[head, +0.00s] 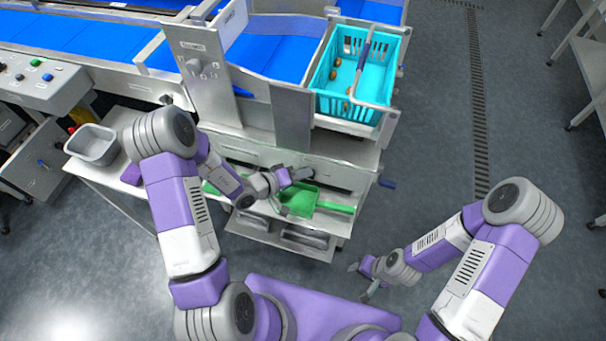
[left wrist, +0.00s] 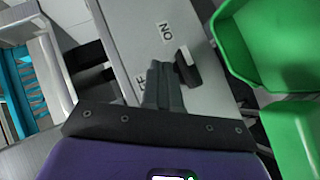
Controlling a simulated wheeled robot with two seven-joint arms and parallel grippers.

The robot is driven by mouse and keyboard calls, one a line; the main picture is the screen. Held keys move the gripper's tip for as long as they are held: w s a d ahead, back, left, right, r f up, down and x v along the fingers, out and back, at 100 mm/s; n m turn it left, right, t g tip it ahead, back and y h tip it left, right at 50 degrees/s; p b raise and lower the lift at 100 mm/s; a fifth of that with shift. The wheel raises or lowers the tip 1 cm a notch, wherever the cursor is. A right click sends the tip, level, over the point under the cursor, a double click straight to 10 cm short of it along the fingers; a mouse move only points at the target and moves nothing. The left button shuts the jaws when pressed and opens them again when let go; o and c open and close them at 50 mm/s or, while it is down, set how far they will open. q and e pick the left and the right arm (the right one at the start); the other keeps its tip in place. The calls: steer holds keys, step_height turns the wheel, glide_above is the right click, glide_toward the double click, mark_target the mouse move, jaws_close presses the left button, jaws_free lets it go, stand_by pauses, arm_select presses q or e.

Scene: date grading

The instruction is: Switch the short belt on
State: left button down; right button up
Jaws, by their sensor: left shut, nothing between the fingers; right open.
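In the left wrist view a grey panel (left wrist: 125,35) carries an ON label (left wrist: 166,32) and a partly hidden OFF label. A black switch (left wrist: 188,66) sticks out beside the labels; I cannot tell which way it is set. My left gripper (left wrist: 162,85) is shut and empty, its fingertips just beside the switch; I cannot tell whether they touch. In the head view this gripper (head: 303,173) is low at the machine's front, and the switch is hidden there. The short blue belt (head: 275,52) lies above. My right gripper (head: 366,281) is open and empty, away from the machine.
A green scoop (head: 299,199) lies on the shelf close beneath my left gripper; green also fills the right of the wrist view. A turquoise basket (head: 378,42) with several dates stands at the belt's end. A grey tub (head: 93,146) is at left.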

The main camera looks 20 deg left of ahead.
arm_select(q)
steer(key=shift+r, duration=0.6)
steer(key=s+r+p, duration=0.5)
steer(key=s+r, duration=0.2)
steer(key=r, duration=0.4)
stand_by(0.5)
